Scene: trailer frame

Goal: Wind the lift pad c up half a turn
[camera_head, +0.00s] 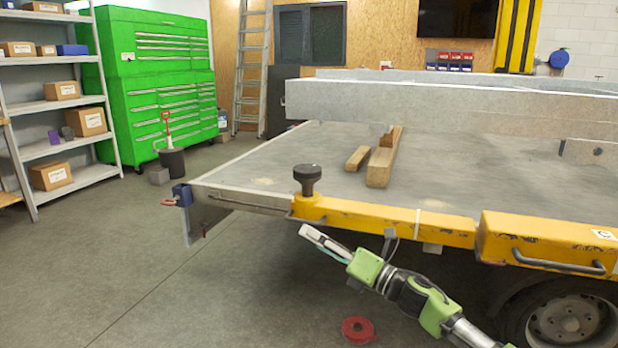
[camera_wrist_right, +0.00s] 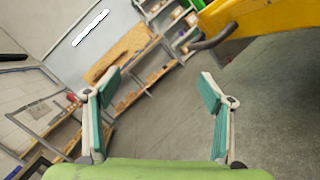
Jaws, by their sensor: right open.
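A black round pad on a short stem (camera_head: 307,178) stands upright at the left end of the yellow beam (camera_head: 385,219) along the trailer frame's edge. It is the only such pad I see, and no letter on it can be read. My right gripper (camera_head: 322,242) is below and just in front of the yellow beam, lower than the pad and apart from it. In the right wrist view its two fingers (camera_wrist_right: 157,88) are spread, with nothing between them. The pad does not show in that view. My left gripper is not in view.
A grey bar handle (camera_head: 262,207) runs along the frame edge; one shows near the right finger in the wrist view (camera_wrist_right: 214,38). Wooden blocks (camera_head: 382,165) lie on the deck below a grey beam (camera_head: 450,106). A red ring (camera_head: 358,330) lies on the floor.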

